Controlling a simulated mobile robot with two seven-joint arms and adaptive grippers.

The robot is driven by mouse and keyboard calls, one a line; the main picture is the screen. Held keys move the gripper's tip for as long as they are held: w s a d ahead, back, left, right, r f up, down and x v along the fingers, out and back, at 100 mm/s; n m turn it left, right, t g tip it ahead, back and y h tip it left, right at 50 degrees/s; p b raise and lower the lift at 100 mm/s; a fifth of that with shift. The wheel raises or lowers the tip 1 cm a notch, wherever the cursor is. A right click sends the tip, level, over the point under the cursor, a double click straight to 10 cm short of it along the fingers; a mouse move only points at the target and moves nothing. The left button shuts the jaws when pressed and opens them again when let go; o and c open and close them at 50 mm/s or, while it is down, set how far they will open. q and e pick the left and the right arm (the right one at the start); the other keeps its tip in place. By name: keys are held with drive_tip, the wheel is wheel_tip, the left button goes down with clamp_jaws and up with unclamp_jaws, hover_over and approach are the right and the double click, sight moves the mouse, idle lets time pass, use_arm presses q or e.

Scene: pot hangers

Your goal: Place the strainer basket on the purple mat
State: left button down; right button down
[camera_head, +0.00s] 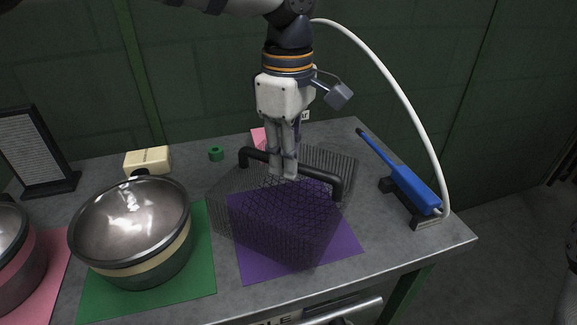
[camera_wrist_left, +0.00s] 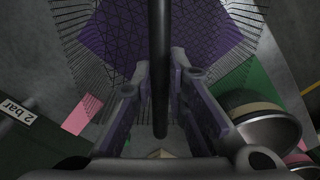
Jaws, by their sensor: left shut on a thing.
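The strainer basket (camera_head: 285,225) is a dark wire mesh box with a black bar handle (camera_head: 335,187) across its top. The purple mat (camera_head: 345,244) lies on the table under it and shows through the mesh. My left gripper (camera_head: 284,172) points down and is shut on the basket's handle, which also shows between the fingers in the left wrist view (camera_wrist_left: 159,70). The basket looks roughly level over the mat; I cannot tell whether its bottom touches it. My right gripper is not in view.
A metal bowl (camera_head: 130,225) stands on a green mat (camera_head: 200,285) to the left, with a pink mat (camera_head: 50,270) beyond. A blue tool (camera_head: 412,187) on a black stand is at the right. A cream block (camera_head: 147,160) and green ring (camera_head: 216,153) sit behind.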

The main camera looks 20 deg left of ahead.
use_arm(q)
drive_tip(key=shift+f, duration=1.05)
drive_tip(key=shift+s+f, duration=0.1)
drive_tip(key=c, duration=1.6)
unclamp_jaws()
wheel_tip(320, 180, up, 12)
drive_tip(key=shift+r, duration=0.1)
drive_tip(key=shift+d, duration=0.1)
